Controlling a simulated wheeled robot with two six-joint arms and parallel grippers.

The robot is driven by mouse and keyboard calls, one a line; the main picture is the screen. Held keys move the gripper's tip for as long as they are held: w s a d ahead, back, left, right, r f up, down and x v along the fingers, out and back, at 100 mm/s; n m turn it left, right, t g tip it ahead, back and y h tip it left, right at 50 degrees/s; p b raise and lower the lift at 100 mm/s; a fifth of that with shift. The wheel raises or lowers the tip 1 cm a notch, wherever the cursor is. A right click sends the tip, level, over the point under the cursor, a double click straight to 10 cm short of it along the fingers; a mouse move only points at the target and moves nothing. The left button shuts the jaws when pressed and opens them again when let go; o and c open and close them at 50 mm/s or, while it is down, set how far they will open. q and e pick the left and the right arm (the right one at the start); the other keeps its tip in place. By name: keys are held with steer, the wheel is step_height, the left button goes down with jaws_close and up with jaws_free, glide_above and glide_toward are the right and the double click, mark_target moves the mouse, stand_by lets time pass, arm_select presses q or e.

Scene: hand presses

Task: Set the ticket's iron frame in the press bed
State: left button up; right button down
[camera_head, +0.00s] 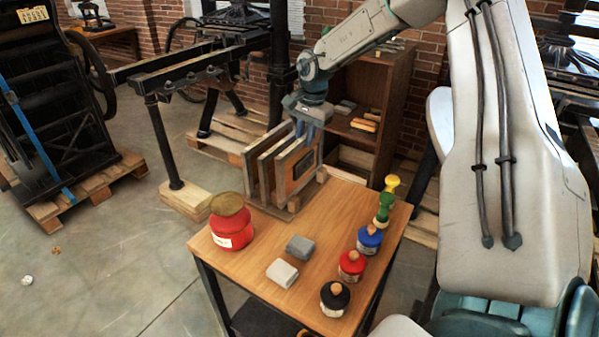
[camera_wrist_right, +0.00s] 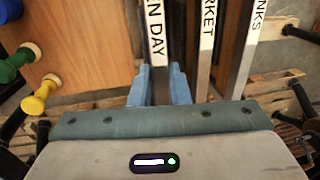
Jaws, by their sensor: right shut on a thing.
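Several upright frames stand side by side in a wooden rack (camera_head: 293,207) at the far end of the table. My right gripper (camera_head: 311,128) is above the rack, its blue fingers on the top of the nearest frame (camera_head: 297,172). In the right wrist view the fingers (camera_wrist_right: 160,85) are shut around a metal-edged frame lettered "N DAY" (camera_wrist_right: 156,35). Beside it are frames lettered "RKET" (camera_wrist_right: 205,40) and "NKS" (camera_wrist_right: 250,40); the starts of the words are cut off. The held frame still appears among the others. No ticket is readable. My left gripper is out of view.
The table (camera_head: 235,270) holds a red pot (camera_head: 232,232), two grey blocks (camera_head: 300,247), ink jars (camera_head: 352,266) and yellow and green handled tools (camera_head: 386,205). A dark press with rails (camera_head: 190,72) stands behind left. A wooden shelf (camera_head: 375,90) stands behind the rack.

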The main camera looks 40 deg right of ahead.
steer(key=shift+r, duration=1.1)
steer(key=shift+r+p, duration=0.35)
steer(key=shift+r, duration=0.65)
steer(key=shift+r+p, duration=1)
steer(key=shift+r, duration=1.45)
steer(key=c, duration=2)
jaws_free()
jaws_close()
